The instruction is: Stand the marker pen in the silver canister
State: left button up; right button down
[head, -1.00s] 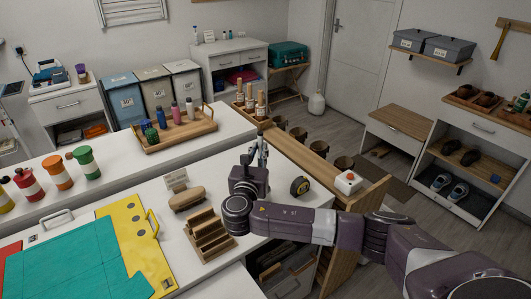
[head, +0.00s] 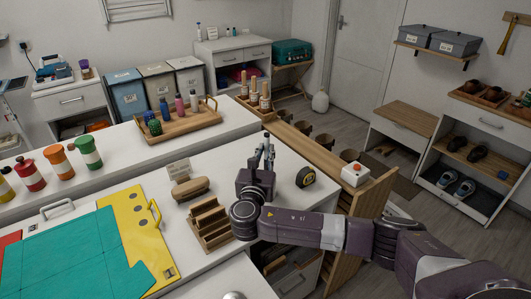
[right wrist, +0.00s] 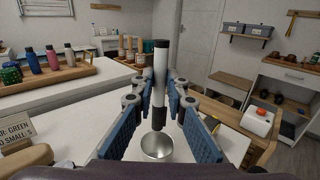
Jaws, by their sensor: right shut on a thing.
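The marker pen (right wrist: 160,75) is white with black ends. It stands upright between the fingers of my right gripper (right wrist: 160,103), which is shut on it. The silver canister (right wrist: 157,147) is a round, open metal cup low in the right wrist view. The pen's lower end shows just above the canister's far rim, and I cannot tell whether it is over the mouth or beyond it. In the head view my right gripper (head: 264,155) is over the white counter. The canister is not discernible there, and the pen is hard to make out. My left gripper is not in view.
A tan brush (head: 190,188), a small sign (head: 179,170) and a wooden slotted rack (head: 209,222) are left of the gripper. Teal and yellow boards (head: 135,235) lie at left.

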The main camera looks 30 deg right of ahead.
notch_tip(320, 180, down, 2)
jog(key=shift+f+b, duration=0.1)
jog(key=shift+b, duration=0.9)
jog(key=shift+f, duration=0.25)
jog(key=shift+f+b, duration=1.1)
jog(key=shift+f, duration=1.45)
jog(key=c, duration=1.8)
grip_release()
jog(key=shift+c, duration=0.2)
jog(key=v, duration=1.2)
